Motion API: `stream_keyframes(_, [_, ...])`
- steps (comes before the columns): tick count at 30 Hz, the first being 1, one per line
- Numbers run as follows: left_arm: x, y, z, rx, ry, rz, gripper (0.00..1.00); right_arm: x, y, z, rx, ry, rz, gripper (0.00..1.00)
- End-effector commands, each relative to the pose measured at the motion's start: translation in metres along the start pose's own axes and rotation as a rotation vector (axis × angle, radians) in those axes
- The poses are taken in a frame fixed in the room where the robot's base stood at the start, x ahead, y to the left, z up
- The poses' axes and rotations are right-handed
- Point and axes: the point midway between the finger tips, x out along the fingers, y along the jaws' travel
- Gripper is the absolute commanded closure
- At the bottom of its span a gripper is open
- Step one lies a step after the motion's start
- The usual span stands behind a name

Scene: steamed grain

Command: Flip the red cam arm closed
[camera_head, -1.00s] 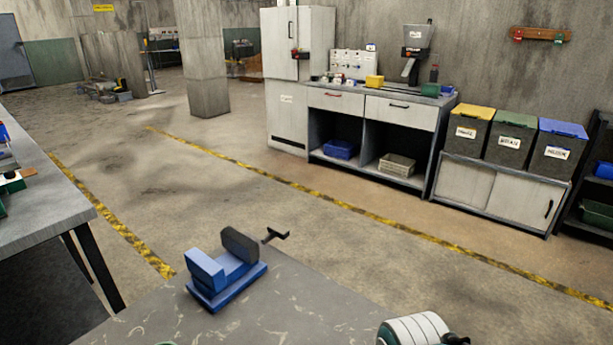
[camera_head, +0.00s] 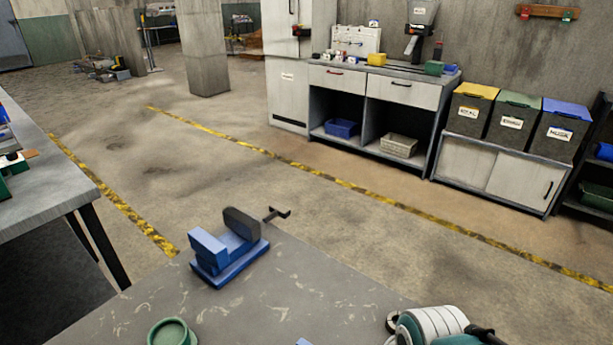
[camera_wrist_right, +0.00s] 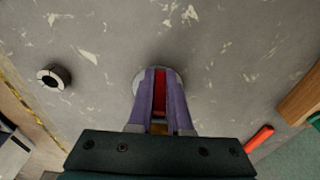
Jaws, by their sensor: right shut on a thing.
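In the right wrist view my right gripper (camera_wrist_right: 160,72) is shut on a narrow red piece (camera_wrist_right: 160,92), which looks like the red cam arm. The fingers hide most of it. A pale round disc (camera_wrist_right: 139,80) shows just behind the fingertips, over the grey speckled bench top. In the head view only part of my right arm shows at the bottom right; its gripper is out of frame. My left gripper is in neither view.
A blue vise (camera_head: 230,252) with a dark jaw stands at the bench's far corner. A green round container (camera_head: 172,332) is at the front.

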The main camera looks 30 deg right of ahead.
Motion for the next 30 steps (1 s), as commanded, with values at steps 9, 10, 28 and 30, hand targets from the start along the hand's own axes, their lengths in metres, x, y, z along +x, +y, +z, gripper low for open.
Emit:
stream_keyframes(9, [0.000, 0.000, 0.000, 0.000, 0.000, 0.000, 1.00, 0.000, 0.000, 0.000, 0.000, -0.001, 0.001, 0.62])
stream_keyframes(10, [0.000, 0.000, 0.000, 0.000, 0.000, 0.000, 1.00, 0.000, 0.000, 0.000, 0.000, -0.001, 0.001, 0.59])
stream_keyframes(28, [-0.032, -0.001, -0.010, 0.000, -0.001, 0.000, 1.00, -0.049, 0.000, -0.001, 0.000, -0.001, 0.003, 0.53])
stream_keyframes(30, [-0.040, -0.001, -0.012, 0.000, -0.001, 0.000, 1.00, -0.063, 0.000, 0.000, 0.000, -0.001, 0.002, 0.53])
